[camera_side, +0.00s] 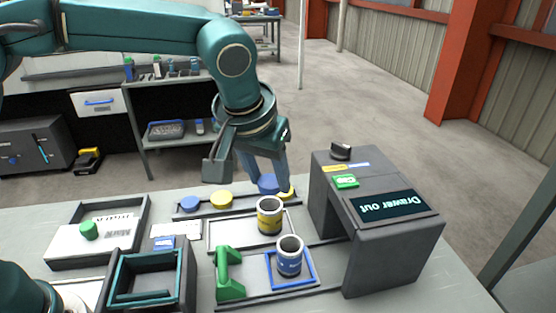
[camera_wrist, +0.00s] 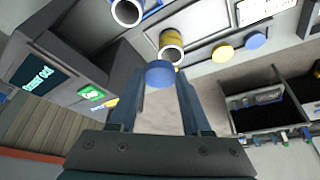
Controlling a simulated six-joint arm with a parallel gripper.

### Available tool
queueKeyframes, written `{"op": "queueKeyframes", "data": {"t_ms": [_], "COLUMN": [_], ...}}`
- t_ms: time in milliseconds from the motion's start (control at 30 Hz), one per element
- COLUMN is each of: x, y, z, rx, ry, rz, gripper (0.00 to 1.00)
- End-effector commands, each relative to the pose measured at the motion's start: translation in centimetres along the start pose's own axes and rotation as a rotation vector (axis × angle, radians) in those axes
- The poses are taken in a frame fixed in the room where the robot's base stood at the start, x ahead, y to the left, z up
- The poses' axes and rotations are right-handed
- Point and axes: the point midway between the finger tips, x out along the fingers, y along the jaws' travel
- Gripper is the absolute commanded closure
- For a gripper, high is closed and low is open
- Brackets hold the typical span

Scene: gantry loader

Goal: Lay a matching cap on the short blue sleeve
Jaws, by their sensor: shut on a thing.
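My gripper (camera_side: 272,186) is shut on a blue cap (camera_side: 268,183) at the right end of the cap rack. In the wrist view the blue cap (camera_wrist: 160,74) sits between my fingertips (camera_wrist: 160,88). I cannot tell whether it is clear of the rack. The blue sleeve (camera_side: 289,262) stands upright and open-topped in a blue square frame (camera_side: 311,280), nearer the side camera than my gripper. It shows partly at the top of the wrist view (camera_wrist: 128,12). A yellow sleeve (camera_side: 269,219) stands between them. Another blue cap (camera_side: 188,203) and a yellow cap (camera_side: 221,199) lie on the rack.
A grey housing (camera_side: 395,245) marked "Drawer out" stands close on the right. A green handle-like block (camera_side: 229,275) stands left of the blue sleeve. A dark open bin (camera_side: 148,285) is at front left. A yellow piece (camera_side: 290,191) shows partly behind my fingers.

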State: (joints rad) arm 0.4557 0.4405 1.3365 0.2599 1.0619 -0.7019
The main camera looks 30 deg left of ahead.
Motion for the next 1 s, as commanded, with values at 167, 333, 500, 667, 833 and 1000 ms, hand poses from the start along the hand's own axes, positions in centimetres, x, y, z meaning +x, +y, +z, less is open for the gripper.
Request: {"op": "queueKeyframes", "data": {"t_ms": [167, 333, 500, 667, 833, 1000], "x": [-1.2, -1.4, -0.6, 0.8, 2.1, 3.1], "y": [4.0, 5.0, 5.1, 5.0, 5.0, 5.1], "z": [2.4, 3.4, 3.8, 4.3, 4.9, 5.2], "rx": [0.119, 0.155, 0.157, 0.156, 0.155, 0.156], "ry": [0.01, 0.009, 0.008, 0.006, 0.008, 0.007], "rz": [0.049, 0.063, 0.063, 0.062, 0.063, 0.062], "gripper": [1.0, 1.0, 1.0, 1.0, 1.0, 1.0]}}
